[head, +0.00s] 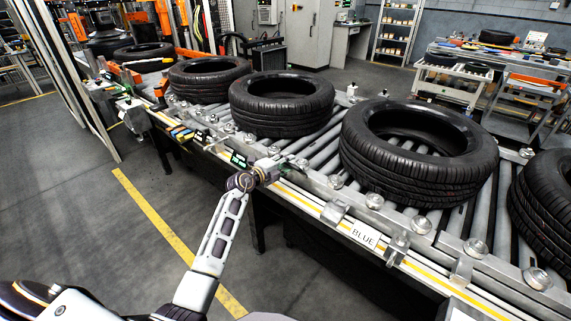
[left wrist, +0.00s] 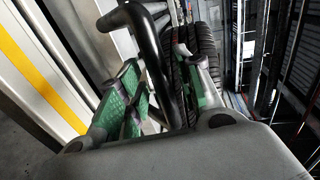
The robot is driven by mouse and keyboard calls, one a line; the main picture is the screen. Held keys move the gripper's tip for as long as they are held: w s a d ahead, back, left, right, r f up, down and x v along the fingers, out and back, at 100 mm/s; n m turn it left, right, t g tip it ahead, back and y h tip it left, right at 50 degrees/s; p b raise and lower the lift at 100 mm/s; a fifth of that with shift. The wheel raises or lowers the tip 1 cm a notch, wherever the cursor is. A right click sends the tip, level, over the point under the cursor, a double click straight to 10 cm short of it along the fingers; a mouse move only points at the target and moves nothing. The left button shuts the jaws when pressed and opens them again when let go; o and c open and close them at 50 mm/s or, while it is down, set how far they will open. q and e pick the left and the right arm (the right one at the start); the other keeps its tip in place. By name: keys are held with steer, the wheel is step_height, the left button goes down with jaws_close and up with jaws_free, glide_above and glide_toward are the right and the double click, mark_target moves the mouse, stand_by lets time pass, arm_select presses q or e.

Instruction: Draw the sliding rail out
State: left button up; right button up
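My left gripper (head: 284,163) is at the front edge of the tyre conveyor. In the left wrist view its two green-padded fingers (left wrist: 160,90) stand on either side of a black bar-shaped handle (left wrist: 147,45). They look apart, with narrow gaps beside the bar; contact is hard to judge. A pale rail with a yellow stripe (head: 313,205) runs along the conveyor front, and it also shows in the left wrist view (left wrist: 38,70). I cannot tell which part slides. The handle is hard to make out in the head view. My right gripper is not in view.
Several black tyres lie on the rollers, one (head: 420,150) right of my gripper and another (head: 281,103) behind it. The grey floor (head: 110,215) at left is open, with a yellow line.

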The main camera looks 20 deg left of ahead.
arm_select(q)
steer(key=v, duration=1.2)
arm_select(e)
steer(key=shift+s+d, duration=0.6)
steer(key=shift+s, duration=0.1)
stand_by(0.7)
